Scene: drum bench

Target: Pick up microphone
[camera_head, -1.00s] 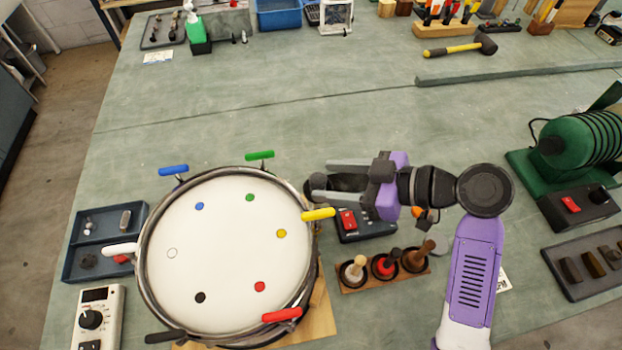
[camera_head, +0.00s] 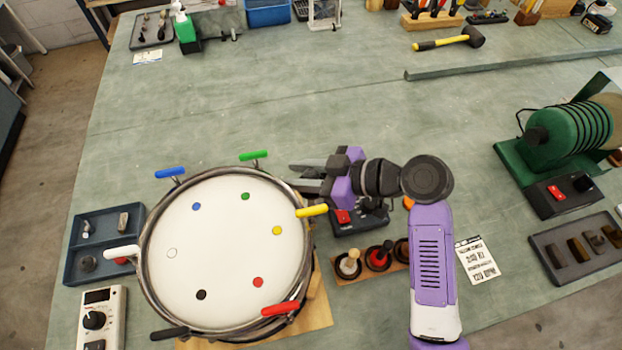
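I cannot make out a microphone for certain in the head view. My gripper (camera_head: 308,170) is above the bench, just right of the drum's upper right rim, and points left. Its two grey fingers look a little apart, and I see nothing clearly held between them. The space under and behind the fingers is partly hidden by my gripper and the drum (camera_head: 215,245). The drum has a white head with coloured dots and coloured pegs around its rim.
A wooden rack (camera_head: 345,276) with several knobbed handles is below my gripper, partly covered by my arm. A black box with a red switch (camera_head: 342,217) lies under my wrist. A green motor (camera_head: 570,130) stands at right. The upper middle of the bench (camera_head: 290,95) is clear.

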